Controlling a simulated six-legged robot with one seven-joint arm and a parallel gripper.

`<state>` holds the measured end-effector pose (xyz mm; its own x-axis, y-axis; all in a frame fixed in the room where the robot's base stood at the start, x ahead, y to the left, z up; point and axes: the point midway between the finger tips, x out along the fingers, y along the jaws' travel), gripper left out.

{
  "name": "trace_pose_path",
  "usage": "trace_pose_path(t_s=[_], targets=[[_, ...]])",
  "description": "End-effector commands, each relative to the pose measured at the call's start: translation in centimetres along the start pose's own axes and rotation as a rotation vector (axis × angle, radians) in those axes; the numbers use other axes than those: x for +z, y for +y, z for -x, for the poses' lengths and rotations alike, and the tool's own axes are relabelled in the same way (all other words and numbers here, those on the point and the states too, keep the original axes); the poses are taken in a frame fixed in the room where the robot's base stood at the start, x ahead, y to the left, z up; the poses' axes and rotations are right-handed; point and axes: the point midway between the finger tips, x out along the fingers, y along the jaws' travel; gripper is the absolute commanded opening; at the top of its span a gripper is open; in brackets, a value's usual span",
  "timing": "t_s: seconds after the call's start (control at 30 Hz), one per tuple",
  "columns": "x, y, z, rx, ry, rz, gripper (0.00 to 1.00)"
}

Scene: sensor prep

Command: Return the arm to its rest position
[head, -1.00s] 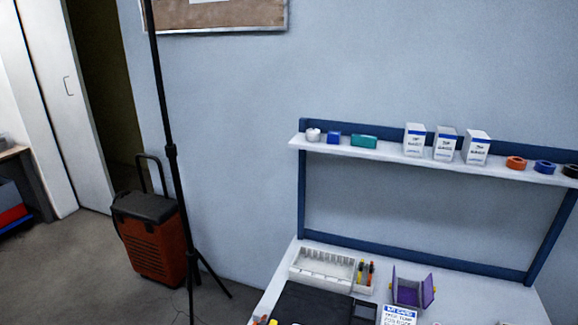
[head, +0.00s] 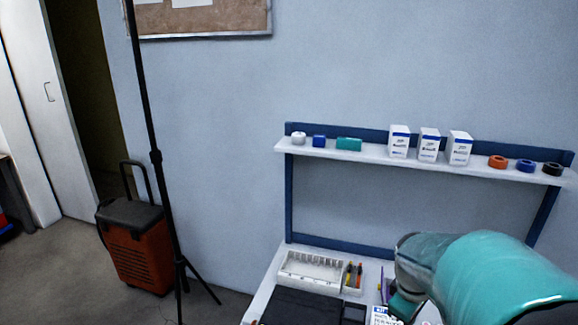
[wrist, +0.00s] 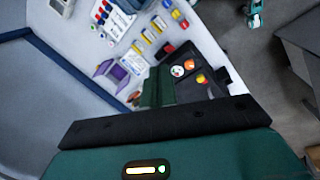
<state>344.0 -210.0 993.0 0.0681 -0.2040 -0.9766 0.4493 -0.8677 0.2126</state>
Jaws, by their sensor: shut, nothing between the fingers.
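My arm, in a teal cover, reaches in from the right edge of the head view, over the right part of the workbench (head: 262,296). My gripper (wrist: 155,84) shows in the wrist view as narrow green fingers beyond a black bar. It is shut and empty, with the bench top and a black tray (wrist: 205,86) behind it. In the head view my gripper (head: 404,306) is low at the arm's end, partly cut off. The arm hides most of a purple holder, which the wrist view shows open (wrist: 108,72).
A wall shelf (head: 400,158) holds white boxes (head: 429,145) and tape rolls (head: 525,166) above the bench. A white rack (head: 311,272) and a dark mat (head: 300,308) lie on the bench. A black stand (head: 156,158) and an orange case (head: 137,248) stand left, beside open floor.

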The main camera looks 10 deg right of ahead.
Motion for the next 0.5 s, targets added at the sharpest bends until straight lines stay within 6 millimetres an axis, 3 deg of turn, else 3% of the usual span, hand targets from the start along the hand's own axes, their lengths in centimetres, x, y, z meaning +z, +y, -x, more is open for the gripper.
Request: trace_pose_path(t_s=[0.03,0.2,0.5], targets=[[-1.0,-1.1,1.6,0.025,0.021,-0.023,0.00],[-3.0,-4.8,5.8,0.066,0.101,-0.142,0.00],[-4.7,-12.1,12.1,0.044,0.297,-0.345,0.00]])
